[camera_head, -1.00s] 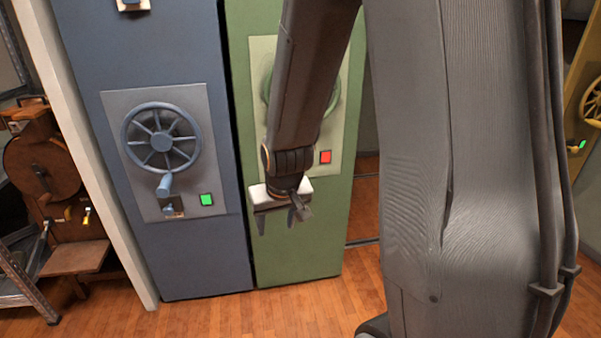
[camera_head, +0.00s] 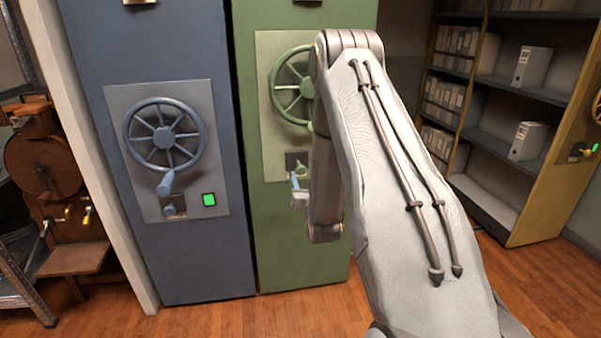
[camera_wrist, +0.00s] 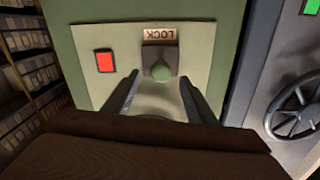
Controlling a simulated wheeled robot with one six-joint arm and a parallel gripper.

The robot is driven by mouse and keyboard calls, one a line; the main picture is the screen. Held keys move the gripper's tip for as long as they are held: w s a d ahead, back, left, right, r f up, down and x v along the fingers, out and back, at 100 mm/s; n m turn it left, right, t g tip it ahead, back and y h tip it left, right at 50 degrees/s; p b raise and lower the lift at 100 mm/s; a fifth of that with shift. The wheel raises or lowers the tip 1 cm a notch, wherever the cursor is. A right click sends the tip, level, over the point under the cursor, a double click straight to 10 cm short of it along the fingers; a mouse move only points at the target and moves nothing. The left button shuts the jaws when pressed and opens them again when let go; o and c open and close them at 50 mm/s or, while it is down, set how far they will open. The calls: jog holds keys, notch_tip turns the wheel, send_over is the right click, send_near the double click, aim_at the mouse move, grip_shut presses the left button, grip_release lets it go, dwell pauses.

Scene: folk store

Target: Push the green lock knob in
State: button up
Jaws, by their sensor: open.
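The green lock knob (camera_wrist: 161,73) sticks out of a dark square housing (camera_wrist: 160,55) under a LOCK label on the green cabinet's pale panel (camera_wrist: 196,55). The wrist view shows it upside down. The knob looks pulled out or proud of its housing. My gripper (camera_wrist: 159,84) is open and empty, its two fingers pointing at the panel on either side of the knob; I cannot tell whether they touch anything. The head view shows the knob (camera_head: 301,170) just above my gripper (camera_head: 297,180), which is partly hidden by my arm. A red light (camera_wrist: 105,62) shows beside the knob.
The green wheel (camera_head: 289,87) is partly behind my arm. The blue cabinet (camera_head: 213,265), with its wheel (camera_head: 164,137) and green light (camera_head: 209,199), stands close on the left. Yellow-framed shelves (camera_head: 474,100) stand right. Wooden floor (camera_head: 270,318) is open in front.

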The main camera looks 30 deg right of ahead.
aim_at(301, 172)
jog(key=x, duration=0.6)
jog(key=shift+w, duration=0.35)
jog(key=shift+c, duration=0.4)
